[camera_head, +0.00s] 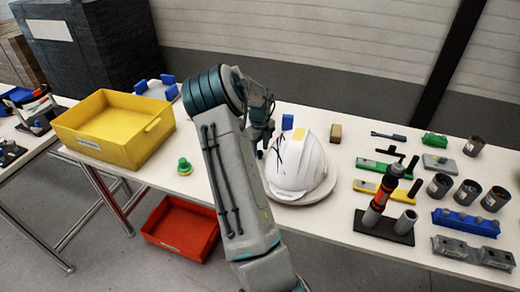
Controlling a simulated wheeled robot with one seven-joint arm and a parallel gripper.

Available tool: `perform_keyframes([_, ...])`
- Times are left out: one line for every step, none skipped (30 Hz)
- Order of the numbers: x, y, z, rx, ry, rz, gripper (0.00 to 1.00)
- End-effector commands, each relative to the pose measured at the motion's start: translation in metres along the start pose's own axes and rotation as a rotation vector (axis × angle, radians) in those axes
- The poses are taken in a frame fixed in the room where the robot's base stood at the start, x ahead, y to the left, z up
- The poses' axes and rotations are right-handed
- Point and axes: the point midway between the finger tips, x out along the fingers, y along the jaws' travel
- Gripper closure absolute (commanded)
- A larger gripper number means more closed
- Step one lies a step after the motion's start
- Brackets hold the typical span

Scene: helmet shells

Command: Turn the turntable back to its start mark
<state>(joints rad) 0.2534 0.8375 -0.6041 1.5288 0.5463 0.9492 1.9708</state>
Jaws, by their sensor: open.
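The turntable (323,193) is a pale round disc on the white table, with its rim showing in front and to the right of the helmet. A white helmet shell (300,165) sits on it and hides most of its top. I cannot make out a start mark. A small blue block (287,122) stands just behind the helmet. My gripper (265,150) is at the left side of the helmet, partly hidden by my own arm. It is open. I cannot tell whether it touches the helmet or the disc.
A yellow bin (119,151) stands left on the table, and a red bin (183,246) is below. A green knob-like part (184,166) lies between. On the right are a black stand with an orange-and-black tool (382,201), dark cups (467,191) and several blocks.

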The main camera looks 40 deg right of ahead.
Motion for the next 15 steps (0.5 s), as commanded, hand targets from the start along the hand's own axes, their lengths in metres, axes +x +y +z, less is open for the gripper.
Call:
perform_keyframes([-0.008,0.000,0.001,-0.001,-0.003,-0.003,0.55])
perform_keyframes([-0.013,-0.001,0.001,-0.001,-0.003,-0.004,0.55])
perform_keyframes([-0.020,-0.001,0.001,-0.001,-0.003,-0.004,0.55])
perform_keyframes([-0.027,-0.001,0.001,-0.001,-0.005,-0.005,0.55])
perform_keyframes([-0.034,-0.001,0.002,-0.001,-0.006,-0.005,0.55])
perform_keyframes([-0.043,0.000,0.001,-0.002,-0.005,-0.004,0.55])
perform_keyframes([-0.050,-0.001,0.001,-0.002,-0.005,-0.005,0.55])
perform_keyframes([-0.057,-0.001,0.001,-0.001,-0.005,-0.005,0.55])
perform_keyframes([-0.067,-0.001,0.001,0.000,-0.005,-0.004,0.55])
perform_keyframes([-0.074,-0.001,0.001,0.000,-0.005,-0.005,0.55])
perform_keyframes([-0.080,-0.001,0.000,0.000,-0.004,-0.004,0.55])
perform_keyframes([-0.088,-0.001,0.001,-0.001,-0.004,-0.005,0.55])
perform_keyframes([-0.095,-0.001,0.001,-0.001,-0.004,-0.004,0.55])
perform_keyframes([-0.100,-0.001,0.001,-0.001,-0.004,-0.004,0.55])
perform_keyframes([-0.106,-0.001,0.000,0.000,-0.003,-0.003,0.55])
